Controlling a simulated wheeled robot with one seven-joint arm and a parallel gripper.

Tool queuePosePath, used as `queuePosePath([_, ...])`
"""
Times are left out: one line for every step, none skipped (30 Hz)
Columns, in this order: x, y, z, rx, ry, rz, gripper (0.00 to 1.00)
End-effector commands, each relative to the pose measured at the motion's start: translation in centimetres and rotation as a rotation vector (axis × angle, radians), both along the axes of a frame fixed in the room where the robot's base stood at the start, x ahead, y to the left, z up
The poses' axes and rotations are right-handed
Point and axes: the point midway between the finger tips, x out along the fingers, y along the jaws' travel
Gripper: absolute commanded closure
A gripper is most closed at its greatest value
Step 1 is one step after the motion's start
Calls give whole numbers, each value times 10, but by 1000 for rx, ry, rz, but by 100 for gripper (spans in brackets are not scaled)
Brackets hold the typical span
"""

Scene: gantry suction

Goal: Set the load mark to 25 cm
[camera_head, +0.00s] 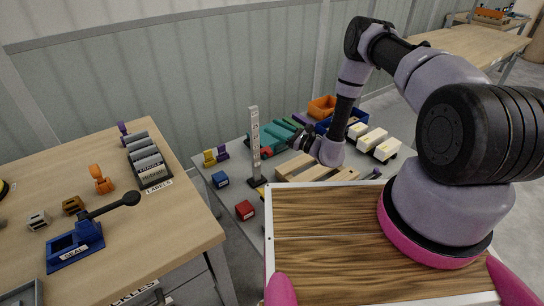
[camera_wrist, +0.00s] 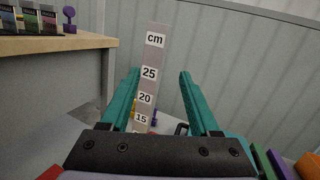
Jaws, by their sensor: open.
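A tall pale scale post (camera_head: 254,140) stands upright on a black base (camera_head: 257,181) on the grey table. In the wrist view, the post (camera_wrist: 151,58) reads "cm", 25, 20 and 15 from the top down. I cannot make out a load mark on it; its lower part is hidden behind my gripper body. My gripper (camera_wrist: 160,74) has two teal fingers spread apart with nothing held. The post shows between the fingers in the wrist view, nearer the left one. In the head view, my gripper (camera_head: 268,136) is beside the post, on its right; I cannot tell if they touch.
Blue (camera_head: 220,179) and red (camera_head: 245,210) blocks lie near the post. A wooden pallet (camera_head: 313,171), a blue bin (camera_head: 347,122) and an orange bin (camera_head: 322,106) are to the right. A wooden table (camera_head: 190,215) with a blue lever press (camera_head: 80,238) stands at left.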

Motion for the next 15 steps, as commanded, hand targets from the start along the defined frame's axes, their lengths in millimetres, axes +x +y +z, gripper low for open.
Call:
queuePosePath([-9, -7, -36, 7, 43, -66, 38])
queuePosePath([-12, -11, -52, 9, 61, -104, 38])
queuePosePath([-18, -17, -73, 9, 83, -153, 38])
queuePosePath([-23, -21, -87, 8, 99, -185, 38])
queuePosePath([-27, -25, -100, 6, 112, -217, 38])
queuePosePath([-33, -30, -116, 2, 129, -253, 38])
queuePosePath([-37, -34, -126, 0, 140, -277, 38])
queuePosePath([-41, -37, -135, -4, 147, -299, 38])
queuePosePath([-45, -41, -144, -8, 157, -322, 38])
queuePosePath([-48, -43, -150, -10, 163, -337, 38])
queuePosePath([-50, -45, -155, -13, 168, -349, 38])
queuePosePath([-53, -46, -160, -16, 172, -360, 38])
queuePosePath([-53, -46, -162, -17, 174, -365, 38])
queuePosePath([-52, -46, -163, -19, 175, -369, 38])
queuePosePath([-50, -45, -164, -18, 175, -372, 38])
